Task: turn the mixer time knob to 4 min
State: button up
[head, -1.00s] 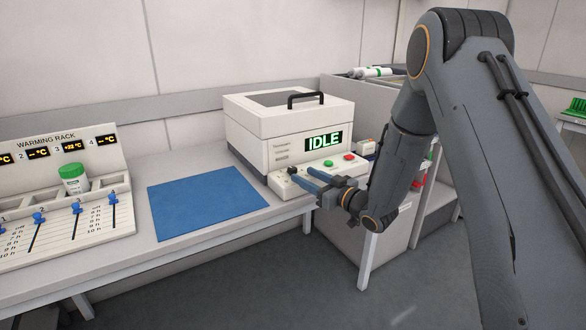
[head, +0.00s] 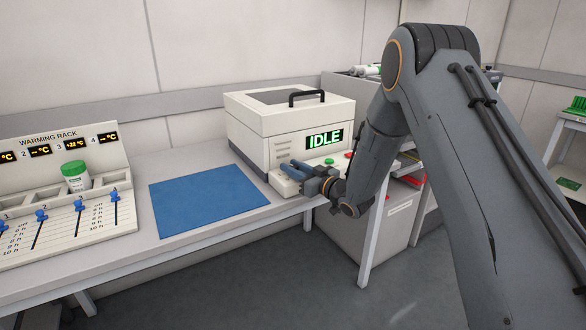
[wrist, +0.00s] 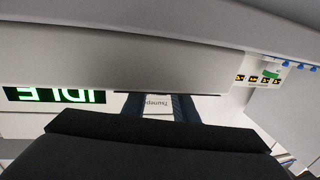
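The mixer (head: 250,128) is a white box with a black handle on its lid. Its green display (head: 324,138) reads IDLE, and it also shows upside down in the wrist view (wrist: 55,95). The mixer's low front panel (head: 284,187) is partly covered by my gripper (head: 287,165), whose blue-grey fingers point left over it. I cannot make out the time knob or its setting. In the wrist view the fingers (wrist: 158,107) stand apart, with printed text on the mixer's front showing between them and nothing seen held.
A green button (head: 329,161) and a red button (head: 348,155) sit on the panel. A blue mat (head: 207,201) lies left of the mixer. The warming rack (head: 60,180) holds a green-capped jar (head: 75,176) at the far left. Shelving with red items stands behind my arm.

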jog(key=shift+c, duration=1.2)
jog(key=shift+m+t+h, duration=0.3)
jog(key=shift+h, duration=0.1)
jog(key=m+t+h, duration=0.2)
jog(key=h, duration=0.1)
jog(key=shift+s+a+m+p, duration=0.1)
jog(key=shift+a+m+p, duration=0.05)
jog(key=shift+m+p, duration=0.15)
jog(key=m+t+h, duration=0.2)
jog(key=m+h, duration=0.1)
jog(key=h, duration=0.2)
jog(key=m+h, duration=0.2)
jog(key=h, duration=0.1)
jog(key=m+h, duration=0.2)
jog(key=h, duration=0.2)
jog(key=shift+m, duration=0.4)
jog(key=shift+d+m+g+h+b, duration=0.2)
jog(key=shift+m+g+h+b, duration=0.3)
jog(key=shift+m+h, duration=1.4)
jog(key=shift+n+h, duration=0.3)
jog(key=shift+h, duration=0.2)
jog(key=o, duration=1.1)
jog(key=shift+c, duration=0.2)
